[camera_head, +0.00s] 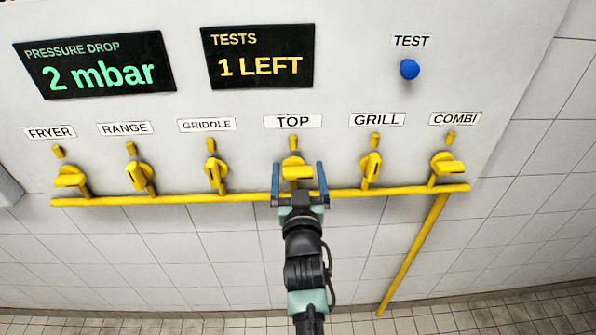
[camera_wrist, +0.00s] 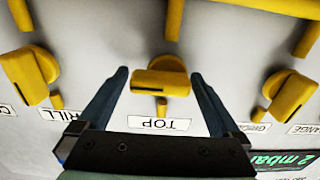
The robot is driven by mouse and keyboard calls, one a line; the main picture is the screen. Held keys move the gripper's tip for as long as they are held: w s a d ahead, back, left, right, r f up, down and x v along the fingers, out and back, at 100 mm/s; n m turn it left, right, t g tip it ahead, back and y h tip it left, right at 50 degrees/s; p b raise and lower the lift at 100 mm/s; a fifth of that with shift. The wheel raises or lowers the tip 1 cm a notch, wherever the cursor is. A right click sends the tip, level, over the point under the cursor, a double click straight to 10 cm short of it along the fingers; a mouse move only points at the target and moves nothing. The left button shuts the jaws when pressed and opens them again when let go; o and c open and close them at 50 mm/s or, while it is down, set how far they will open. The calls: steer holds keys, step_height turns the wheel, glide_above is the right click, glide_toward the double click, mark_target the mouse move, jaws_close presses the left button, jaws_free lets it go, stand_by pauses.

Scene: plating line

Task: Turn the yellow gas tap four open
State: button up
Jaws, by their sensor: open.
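The fourth yellow tap from the left (camera_head: 297,171) sits under the label TOP (camera_head: 293,121). Its handle lies crosswise to its short vertical pipe. In the wrist view, which is upside down, the same tap (camera_wrist: 160,82) shows with a dark slot on its handle. My gripper (camera_head: 299,167) is open, with one blue finger on each side of the handle. In the wrist view the fingers of my gripper (camera_wrist: 159,74) flank the handle with a visible gap on both sides. I cannot tell how deep the fingertips reach.
The griddle tap (camera_head: 215,171) and grill tap (camera_head: 371,168) flank this one, handles roughly along their pipes. A yellow pipe (camera_head: 130,200) runs below all the taps. Above are a screen reading 2 mbar (camera_head: 96,66), a screen reading 1 LEFT (camera_head: 258,57) and a blue TEST button (camera_head: 409,69).

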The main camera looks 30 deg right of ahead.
steer(key=c, duration=1.2)
steer(key=shift+o, duration=0.2)
steer(key=shift+n, duration=0.3)
steer(key=n, duration=0.3)
steer(key=shift+r+n, duration=0.1)
steer(key=shift+n, duration=0.2)
steer(key=n, duration=0.4)
steer(key=shift+r+n, duration=0.15)
steer(key=shift+n, duration=0.15)
steer(key=n, duration=0.4)
steer(key=shift+w+a+r+n+p, duration=0.1)
steer(key=shift+a+n+p, duration=0.1)
steer(key=shift+n+p, duration=0.15)
steer(key=shift+w+a+n+p, duration=0.15)
steer(key=shift+n+p, duration=0.15)
steer(key=shift+n, duration=1.85)
